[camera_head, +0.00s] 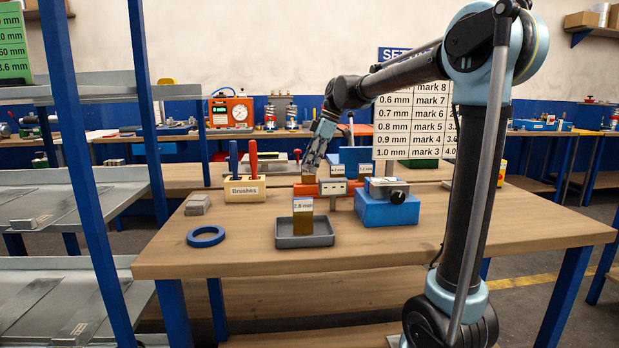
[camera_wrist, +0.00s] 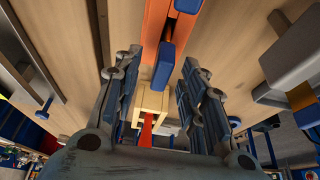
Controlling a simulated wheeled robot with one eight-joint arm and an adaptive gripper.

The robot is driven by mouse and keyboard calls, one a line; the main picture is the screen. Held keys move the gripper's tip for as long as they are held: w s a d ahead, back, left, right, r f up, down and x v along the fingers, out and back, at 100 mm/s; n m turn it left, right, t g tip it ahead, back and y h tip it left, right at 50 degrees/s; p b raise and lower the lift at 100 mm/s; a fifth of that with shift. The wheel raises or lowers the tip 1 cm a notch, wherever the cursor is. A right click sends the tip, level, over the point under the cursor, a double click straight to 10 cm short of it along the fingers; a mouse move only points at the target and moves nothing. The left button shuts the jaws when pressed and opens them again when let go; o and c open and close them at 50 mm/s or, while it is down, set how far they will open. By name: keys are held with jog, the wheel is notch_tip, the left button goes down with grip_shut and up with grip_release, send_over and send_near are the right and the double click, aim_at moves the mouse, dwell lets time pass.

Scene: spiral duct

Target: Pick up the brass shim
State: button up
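A flat brass piece (camera_head: 303,220) with a white label ending in "mm" stands upright in a small dark grey tray (camera_head: 318,240) near the table's front. My gripper (camera_head: 308,172) is behind and above the tray, pointing down over an orange fixture (camera_head: 325,188). A small tan or brass-coloured patch (camera_head: 308,179) shows just under the fingertips; I cannot tell what it belongs to. In the wrist view my gripper (camera_wrist: 160,62) has its fingers wide apart, with no object visibly held. The orange fixture (camera_wrist: 170,30) shows beyond the fingertips.
A cream brush holder (camera_head: 245,189) with upright handles stands left of the fixture. A blue block with a metal device (camera_head: 387,208) is to the right, and a blue labelled rack (camera_head: 355,158) behind. A blue ring (camera_head: 206,237) and grey blocks (camera_head: 197,205) lie left. The table's front right is clear.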

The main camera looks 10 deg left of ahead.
jog(key=shift+x, duration=1)
grip_shut()
